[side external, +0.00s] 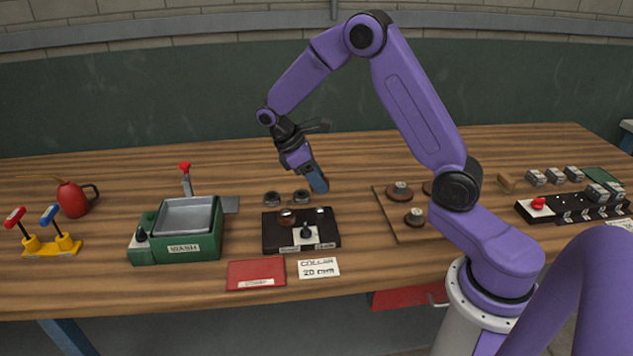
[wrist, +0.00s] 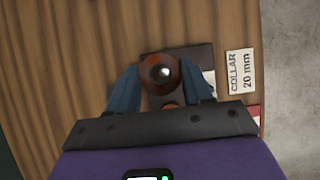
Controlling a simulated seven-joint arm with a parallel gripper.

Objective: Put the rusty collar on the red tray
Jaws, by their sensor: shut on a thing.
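My gripper (side external: 318,183) is shut on a round reddish-brown piece, the rusty collar (wrist: 148,76), which sits between the blue fingertips in the wrist view with a dark centre and a bright spot. In the side view the fingers hide it. The gripper is above and behind the right part of the dark block (side external: 272,243). The red tray (side external: 256,271) lies flat at the table's front, left of the white "COLLAR 20 mm" card (side external: 318,267). Its edge also shows at the right in the wrist view (wrist: 256,112). No collar shows on it.
A green wash station (side external: 149,250) stands left. A wooden board (side external: 391,216) with round pieces lies right.

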